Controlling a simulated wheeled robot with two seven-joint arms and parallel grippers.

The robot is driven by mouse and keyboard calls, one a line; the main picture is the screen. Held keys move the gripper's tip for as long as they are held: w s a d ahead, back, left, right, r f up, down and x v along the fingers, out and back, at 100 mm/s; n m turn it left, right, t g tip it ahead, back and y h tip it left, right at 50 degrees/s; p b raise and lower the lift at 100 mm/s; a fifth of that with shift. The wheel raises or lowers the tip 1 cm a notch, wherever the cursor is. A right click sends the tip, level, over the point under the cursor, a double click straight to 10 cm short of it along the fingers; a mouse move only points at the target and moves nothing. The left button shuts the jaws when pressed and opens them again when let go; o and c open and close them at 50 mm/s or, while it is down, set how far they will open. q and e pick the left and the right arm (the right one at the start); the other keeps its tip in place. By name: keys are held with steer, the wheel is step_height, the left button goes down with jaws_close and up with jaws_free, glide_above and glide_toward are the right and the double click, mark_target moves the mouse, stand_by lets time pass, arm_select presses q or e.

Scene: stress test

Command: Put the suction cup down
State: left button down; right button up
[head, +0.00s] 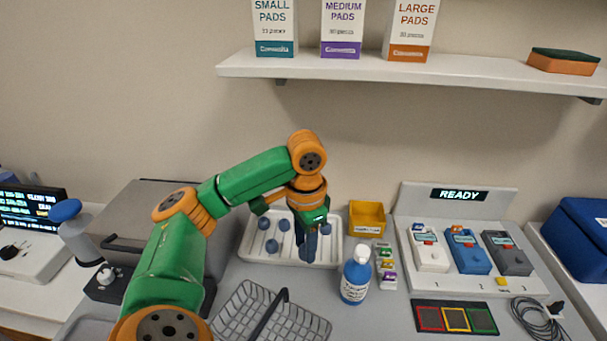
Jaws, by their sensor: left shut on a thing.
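My left arm comes in from the left and reaches over a white tray (254,258). My left gripper (308,226) points down at the tray's right part and is shut on a blue suction cup (308,250). The gripper hides part of the held cup, and I cannot tell whether the cup touches the tray. Several other blue suction cups (271,246) lie in the tray to the left. My right gripper is not in view.
A blue-labelled bottle (355,282) stands close to the right of the tray, with a yellow bin (367,219) behind it. A wire basket (232,318) is in front. A stand marked READY (460,195) with several devices is at right. A shelf (340,66) hangs above.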

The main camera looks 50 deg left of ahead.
arm_select(q)
steer(key=w+a+f, duration=0.1)
steer(key=w+f, duration=0.1)
steer(key=w+a+f, duration=0.4)
steer(key=f, duration=0.1)
steer(key=shift+w+a+f+p, duration=0.1)
steer(key=shift+w+a+p, duration=0.05)
steer(key=shift+w+p, duration=0.25)
step_height(320, 180, down, 4)
steer(key=shift+w+a+r+p, duration=0.15)
steer(key=shift+r+p, duration=0.1)
steer(key=shift+p, duration=0.3)
steer(key=shift+f, duration=0.1)
steer(key=c, duration=0.9)
jaws_free()
steer(key=shift+f, duration=0.1)
steer(key=shift+o, duration=0.7)
